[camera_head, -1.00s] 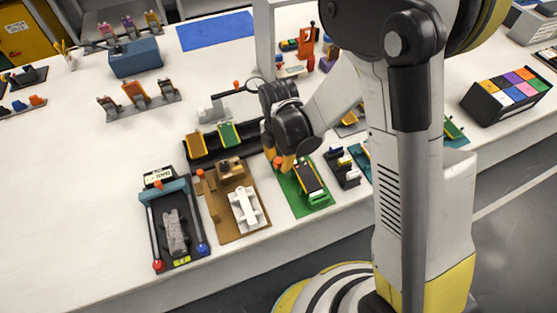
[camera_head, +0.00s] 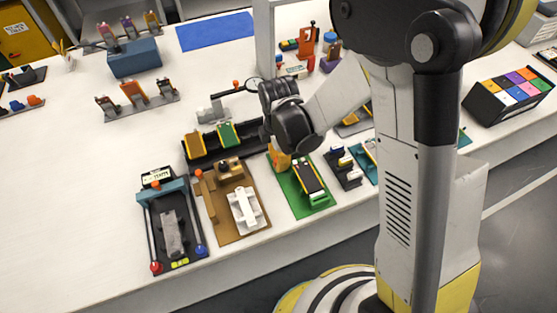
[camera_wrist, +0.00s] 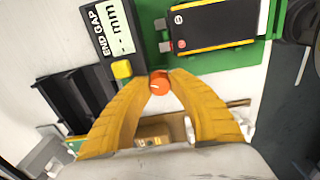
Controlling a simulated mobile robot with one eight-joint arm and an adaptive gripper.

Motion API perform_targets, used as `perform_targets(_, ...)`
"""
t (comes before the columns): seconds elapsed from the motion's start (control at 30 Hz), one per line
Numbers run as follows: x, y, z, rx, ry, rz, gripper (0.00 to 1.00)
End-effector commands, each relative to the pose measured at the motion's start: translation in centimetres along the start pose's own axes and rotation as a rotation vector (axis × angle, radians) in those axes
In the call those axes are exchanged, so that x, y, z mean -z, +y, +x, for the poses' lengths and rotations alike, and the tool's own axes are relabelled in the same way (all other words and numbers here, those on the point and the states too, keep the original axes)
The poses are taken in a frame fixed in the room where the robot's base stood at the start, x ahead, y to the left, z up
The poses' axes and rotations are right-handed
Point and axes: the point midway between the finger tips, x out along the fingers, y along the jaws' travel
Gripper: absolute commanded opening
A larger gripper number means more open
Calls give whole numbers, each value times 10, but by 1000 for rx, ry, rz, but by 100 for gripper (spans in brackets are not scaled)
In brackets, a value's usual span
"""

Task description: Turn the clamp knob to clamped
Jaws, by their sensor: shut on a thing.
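The orange clamp knob (camera_wrist: 159,84) is round with a white pointer mark. It sits at the edge of the green fixture (camera_wrist: 147,20), which also shows in the head view (camera_head: 318,206). A black pouch cell with yellow edges (camera_wrist: 214,22) lies on the fixture. My gripper (camera_wrist: 160,77) has its yellow fingers shut on the knob, one on each side. In the head view my gripper (camera_head: 279,160) is at the fixture's upper left corner and hides the knob. I cannot tell from the mark whether the knob is at clamped.
An END GAP display (camera_wrist: 112,35) reading dashes and a yellow button (camera_wrist: 121,69) are close to the fingers. A brown fixture with a white part (camera_head: 244,209) stands left of the green one. A black rack (camera_head: 200,148) stands behind.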

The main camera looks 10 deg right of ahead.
Motion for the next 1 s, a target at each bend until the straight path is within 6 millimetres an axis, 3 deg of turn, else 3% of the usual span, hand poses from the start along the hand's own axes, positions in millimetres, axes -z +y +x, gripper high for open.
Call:
perform_targets(0.07,0,0,0,0,0,-1,0)
perform_targets(0.1,0,0,0,0,0,-1,32)
perform_targets(0.13,0,0,0,0,0,-1,36)
perform_targets(0.53,0,0,-9,0,0,-3,36)
perform_targets(1.0,0,0,-103,0,0,-2,36)
